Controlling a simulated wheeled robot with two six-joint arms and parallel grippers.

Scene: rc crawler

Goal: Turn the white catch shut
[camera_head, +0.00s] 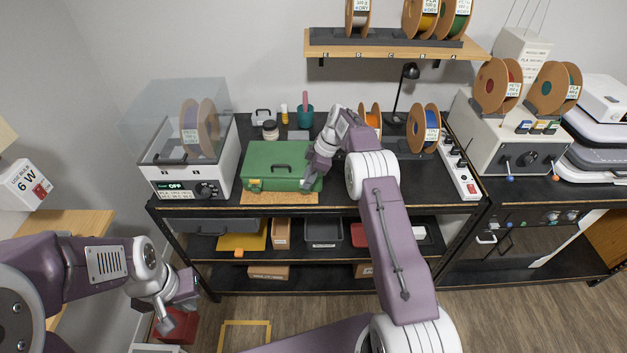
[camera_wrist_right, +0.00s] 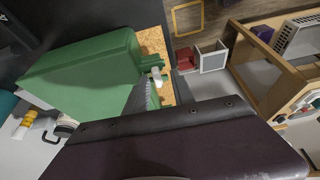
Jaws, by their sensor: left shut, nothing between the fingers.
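A green case (camera_head: 280,160) with a dark handle lies closed on the black bench on a cork mat. The white catch (camera_wrist_right: 157,76) shows in the right wrist view, on the edge of the green case (camera_wrist_right: 88,80); it sticks out from a green mount. In the head view that end of the case front is covered by my right gripper (camera_head: 311,180), which is at the case's front right corner. Its fingertips are too small and hidden to tell open from shut. My left gripper (camera_head: 178,312) is shut and empty, low at the left, away from the bench.
A grey-white machine with a clear cover (camera_head: 185,150) stands left of the case. A teal cup (camera_head: 305,116) and a jar (camera_head: 270,130) stand behind it. Spools (camera_head: 424,128) and a power strip (camera_head: 461,168) are to the right. A shelf with bins (camera_head: 323,232) is below.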

